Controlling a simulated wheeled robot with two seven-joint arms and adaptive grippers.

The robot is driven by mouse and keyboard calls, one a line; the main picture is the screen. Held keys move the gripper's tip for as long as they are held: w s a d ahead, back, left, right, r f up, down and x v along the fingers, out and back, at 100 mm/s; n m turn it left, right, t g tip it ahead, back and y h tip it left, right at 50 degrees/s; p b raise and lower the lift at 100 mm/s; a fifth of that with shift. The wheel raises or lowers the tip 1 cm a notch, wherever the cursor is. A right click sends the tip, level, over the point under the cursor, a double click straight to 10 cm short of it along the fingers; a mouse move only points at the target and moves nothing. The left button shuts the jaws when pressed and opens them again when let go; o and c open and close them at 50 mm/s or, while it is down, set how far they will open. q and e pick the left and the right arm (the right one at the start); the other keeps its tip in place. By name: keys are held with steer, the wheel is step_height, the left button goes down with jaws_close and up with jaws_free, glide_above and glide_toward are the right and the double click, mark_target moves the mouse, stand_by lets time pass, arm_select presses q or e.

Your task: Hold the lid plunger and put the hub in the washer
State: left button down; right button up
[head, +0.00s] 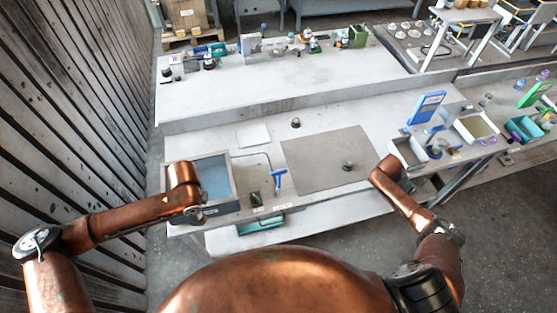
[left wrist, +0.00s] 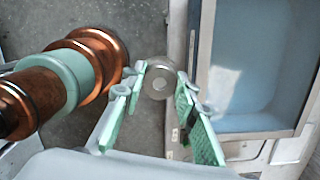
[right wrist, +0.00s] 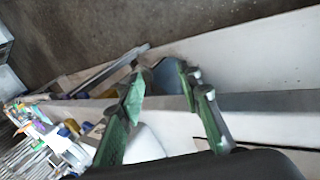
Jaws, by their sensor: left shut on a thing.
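The washer (head: 233,186) is an open box with a blue inside at the left of the bench; its rim also shows in the left wrist view (left wrist: 205,65). My left gripper (head: 196,214) is at its front left corner. In the left wrist view, my left gripper (left wrist: 158,82) is shut on a round metal knob, the lid plunger (left wrist: 158,78), beside the washer wall. A small dark round part, seemingly the hub (head: 348,166), sits on the grey mat (head: 315,160). My right gripper (right wrist: 160,88) is open and looks empty; in the head view the right forearm hides it.
A blue T-handled tool (head: 278,180) stands between the washer and the mat. A small dark round piece (head: 296,123) lies behind the mat. Bins (head: 408,153) and a blue panel (head: 427,107) stand at the right. The mat is mostly clear.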

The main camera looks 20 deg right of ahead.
steer(key=w+d+r, duration=0.1)
steer(key=w+r, duration=0.2)
steer(key=r, duration=0.5)
steer(key=shift+n+y, duration=0.6)
steer(key=w+a, duration=0.2)
steer(key=a, duration=0.1)
steer(key=w+a+r, duration=0.1)
steer(key=w+a, duration=0.1)
steer(key=a, duration=0.2)
steer(key=w+a+r, duration=0.1)
steer(key=w+a, duration=0.1)
steer(key=a, duration=0.2)
steer(key=w+a+r+n+y, duration=0.1)
steer(key=w+a, duration=0.1)
steer(key=a, duration=0.5)
steer(key=w+a+r+n+y, duration=0.1)
steer(key=w+a+r, duration=0.15)
steer(key=a, duration=0.35)
step_height(320, 180, up, 12)
steer(key=n+y, duration=0.3)
steer(key=n, duration=0.6)
glide_above(279, 182)
steer(key=w, duration=0.1)
steer(key=shift+w+d, duration=0.1)
steer(key=shift+d, duration=0.25)
steer(key=shift+a+n, duration=0.3)
step_height(279, 182, down, 15)
steer(key=shift+f, duration=0.1)
steer(key=shift+c, duration=0.3)
jaws_close()
